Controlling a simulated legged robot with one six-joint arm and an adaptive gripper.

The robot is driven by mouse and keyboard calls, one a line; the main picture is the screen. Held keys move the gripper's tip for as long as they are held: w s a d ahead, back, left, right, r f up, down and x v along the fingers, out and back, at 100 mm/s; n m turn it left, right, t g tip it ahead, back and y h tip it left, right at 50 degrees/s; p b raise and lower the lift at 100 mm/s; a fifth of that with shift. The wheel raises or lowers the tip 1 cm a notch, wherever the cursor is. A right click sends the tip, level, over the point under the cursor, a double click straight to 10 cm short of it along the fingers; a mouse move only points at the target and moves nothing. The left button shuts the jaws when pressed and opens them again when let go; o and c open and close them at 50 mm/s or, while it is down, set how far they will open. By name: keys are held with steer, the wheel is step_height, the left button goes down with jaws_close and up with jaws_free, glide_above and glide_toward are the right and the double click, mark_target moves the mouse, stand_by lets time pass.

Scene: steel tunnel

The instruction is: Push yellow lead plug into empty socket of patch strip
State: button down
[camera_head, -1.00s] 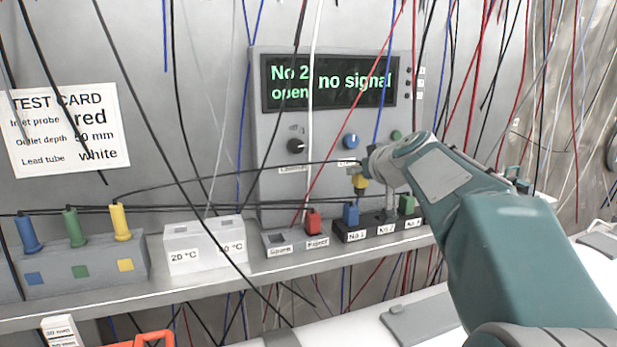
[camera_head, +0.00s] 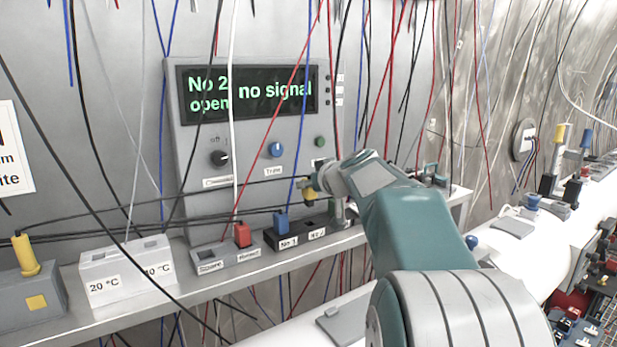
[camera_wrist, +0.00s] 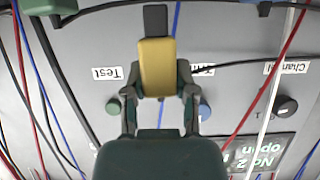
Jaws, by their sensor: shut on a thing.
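The yellow lead plug (camera_head: 309,193) is in my gripper (camera_head: 318,189), above the black patch strip (camera_head: 270,239). The wrist view shows the yellow plug (camera_wrist: 157,66) between both fingers (camera_wrist: 157,80), its dark end toward the top edge. In the head view the plug appears above the No 2 position, apart from the strip; its exact alignment is unclear. A blue plug (camera_head: 281,222) stands in No 1. My arm partly covers the strip's right end. In the wrist view, a green plug's edge (camera_wrist: 48,5) shows at top left. The socket opening is not clearly visible.
The meter box (camera_head: 200,140) with knobs stands behind; its display (camera_head: 248,91) reads "No 2 open" and "no signal". Left of the strip are a grey block with a red plug (camera_head: 242,235) and a white block (camera_head: 125,270). Thin wires hang across the front.

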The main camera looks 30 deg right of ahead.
mark_target(309, 206)
steer(key=shift+f, duration=1.75)
steer(key=shift+f, duration=1.4)
steer(key=shift+c, duration=1.7)
jaws_free()
steer(key=v, duration=1.2)
steer(key=shift+f, duration=0.1)
